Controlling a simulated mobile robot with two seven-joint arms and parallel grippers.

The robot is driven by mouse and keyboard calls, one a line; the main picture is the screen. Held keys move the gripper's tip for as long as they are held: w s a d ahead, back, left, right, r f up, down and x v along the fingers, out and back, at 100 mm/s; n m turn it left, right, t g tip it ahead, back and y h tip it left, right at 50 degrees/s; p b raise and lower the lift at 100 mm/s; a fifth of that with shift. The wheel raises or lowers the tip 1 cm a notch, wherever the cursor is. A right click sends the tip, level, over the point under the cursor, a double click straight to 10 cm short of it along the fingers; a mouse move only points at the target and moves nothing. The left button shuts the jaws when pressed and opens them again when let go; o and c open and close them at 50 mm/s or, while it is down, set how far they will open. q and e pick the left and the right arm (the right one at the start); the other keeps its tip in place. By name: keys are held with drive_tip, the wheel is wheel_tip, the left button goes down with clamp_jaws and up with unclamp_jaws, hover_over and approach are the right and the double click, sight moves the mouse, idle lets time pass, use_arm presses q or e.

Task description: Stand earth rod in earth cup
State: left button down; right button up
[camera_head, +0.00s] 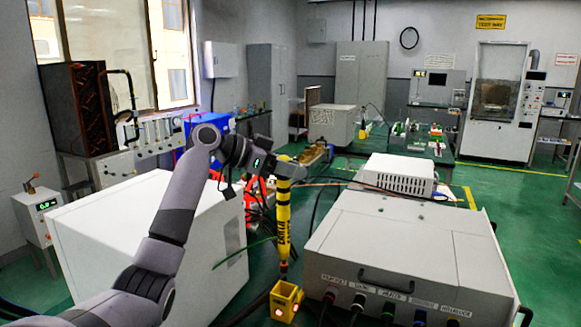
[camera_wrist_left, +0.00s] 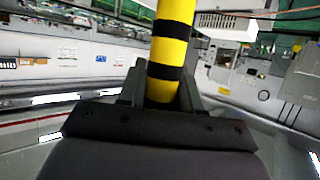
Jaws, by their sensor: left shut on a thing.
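The earth rod (camera_head: 283,225) is a yellow rod with black bands and lettering. It hangs close to upright in the head view. My left gripper (camera_head: 288,172) is shut on its upper part. In the left wrist view the striped rod (camera_wrist_left: 172,45) stands between the fingers of the left gripper (camera_wrist_left: 161,95). My right gripper is not in view.
A large white cabinet (camera_head: 130,240) stands to the left of the rod. A grey generator box (camera_head: 400,250) with a front handle and coloured connectors stands to the right. Red and black cables run behind the rod. Green floor (camera_head: 510,205) is open at the right.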

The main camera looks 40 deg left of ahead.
use_arm(q)
drive_tip(key=shift+r, duration=0.15)
drive_tip(key=b, duration=0.5)
hover_over(289, 221)
drive_tip(key=shift+w+a+f, duration=0.1)
drive_tip(key=shift+w+f, duration=0.05)
drive_tip(key=shift+f, duration=0.9)
drive_tip(key=shift+w+a+f, duration=0.1)
drive_tip(key=shift+w+f, duration=0.05)
drive_tip(key=shift+f, duration=0.95)
drive_tip(key=shift+w+a+f, duration=0.1)
drive_tip(key=shift+w+f, duration=0.05)
drive_tip(key=shift+f, duration=0.9)
drive_tip(key=shift+f+b, duration=1.85)
drive_tip(key=shift+f, duration=1.05)
drive_tip(key=shift+f+b, duration=0.3)
drive_tip(key=shift+f, duration=0.25)
drive_tip(key=c, duration=0.7)
unclamp_jaws()
